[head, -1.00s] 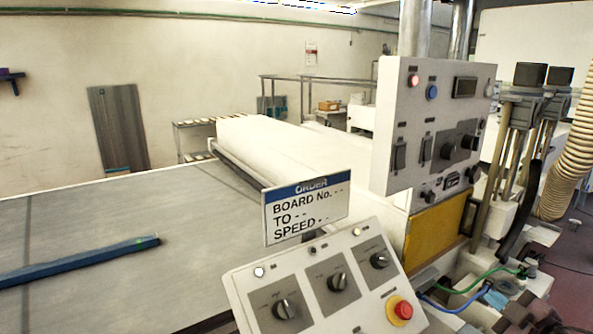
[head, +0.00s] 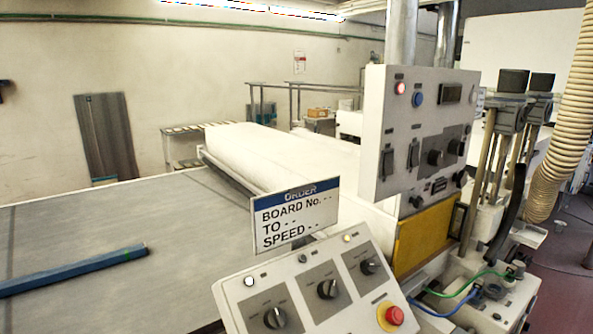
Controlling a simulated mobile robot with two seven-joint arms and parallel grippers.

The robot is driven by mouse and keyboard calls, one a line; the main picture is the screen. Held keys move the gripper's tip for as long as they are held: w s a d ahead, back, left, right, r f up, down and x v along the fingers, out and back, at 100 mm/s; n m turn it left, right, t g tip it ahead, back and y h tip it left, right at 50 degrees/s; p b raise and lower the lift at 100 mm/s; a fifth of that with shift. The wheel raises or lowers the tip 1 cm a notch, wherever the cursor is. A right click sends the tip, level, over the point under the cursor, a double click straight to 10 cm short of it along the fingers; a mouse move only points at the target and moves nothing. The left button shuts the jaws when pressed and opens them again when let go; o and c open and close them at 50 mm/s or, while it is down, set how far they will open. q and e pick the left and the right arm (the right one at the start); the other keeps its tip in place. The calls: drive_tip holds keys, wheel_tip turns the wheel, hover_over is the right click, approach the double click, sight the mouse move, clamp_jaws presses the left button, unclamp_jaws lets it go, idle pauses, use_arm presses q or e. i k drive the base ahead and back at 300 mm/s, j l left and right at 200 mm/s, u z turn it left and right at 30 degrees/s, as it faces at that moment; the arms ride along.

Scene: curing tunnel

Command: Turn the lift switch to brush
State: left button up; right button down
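A tilted white control console (head: 240,291) stands at the lower middle in the head view. It carries three dark rotary knobs on grey plates: a left knob (head: 275,317), a middle knob (head: 328,288) and a right knob (head: 369,266). Their labels are too small to read, so I cannot tell which is the lift switch or what position it points to. A red button (head: 395,315) on a yellow base is at the console's lower right. An upright panel (head: 375,120) behind has more knobs and lit buttons. Neither of my grippers is in view.
An order sign (head: 295,215) with blank entries stands behind the console. The wide grey conveyor bed (head: 120,235) fills the left, with a blue bar (head: 75,270) lying across it. A yellow panel (head: 425,238), hoses and cables (head: 455,293) are at the right.

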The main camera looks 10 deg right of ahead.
sight(457, 147)
drive_tip(key=z, duration=1.3)
